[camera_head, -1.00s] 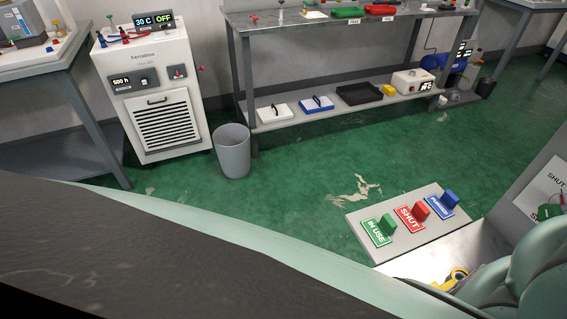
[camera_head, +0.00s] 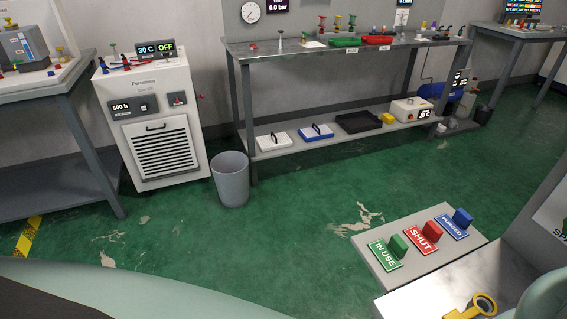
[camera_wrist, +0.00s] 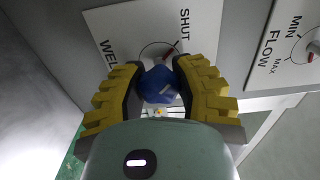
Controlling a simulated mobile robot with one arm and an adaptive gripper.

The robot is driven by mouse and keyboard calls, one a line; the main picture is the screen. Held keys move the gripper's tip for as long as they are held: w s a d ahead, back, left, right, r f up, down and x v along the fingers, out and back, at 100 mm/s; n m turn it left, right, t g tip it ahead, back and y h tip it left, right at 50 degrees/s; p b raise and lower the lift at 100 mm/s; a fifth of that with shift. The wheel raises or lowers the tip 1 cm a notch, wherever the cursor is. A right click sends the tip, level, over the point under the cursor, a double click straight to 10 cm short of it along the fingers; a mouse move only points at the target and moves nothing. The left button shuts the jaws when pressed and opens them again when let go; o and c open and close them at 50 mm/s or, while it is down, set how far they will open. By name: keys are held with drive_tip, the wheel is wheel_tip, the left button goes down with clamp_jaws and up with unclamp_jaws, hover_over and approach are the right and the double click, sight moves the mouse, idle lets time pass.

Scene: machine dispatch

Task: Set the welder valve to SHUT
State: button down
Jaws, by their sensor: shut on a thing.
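In the wrist view a white plate (camera_wrist: 112,22) carries the word SHUT at its upper right and a word starting with WEL at its left, partly hidden by a finger. A blue valve knob (camera_wrist: 158,88) stands in front of the plate. A red pointer mark (camera_wrist: 170,49) on the dial behind the knob slants up and right, towards SHUT. My gripper (camera_wrist: 158,66) has its yellow-backed fingers closed on both sides of the blue knob.
A second plate marked FLOW, MIN and MAX (camera_wrist: 292,40) is close on the right. In the head view, IN USE, SHUT and PURGED tags sit on a grey board (camera_head: 440,257). A grey bin (camera_head: 231,180) stands on the open green floor.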

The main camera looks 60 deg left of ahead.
drive_tip(key=c, duration=0.6)
unclamp_jaws()
drive_tip(key=v, duration=1.1)
drive_tip(key=shift+s, duration=0.1)
drive_tip(key=shift+s+a, duration=0.2)
drive_tip(key=shift+s, duration=0.25)
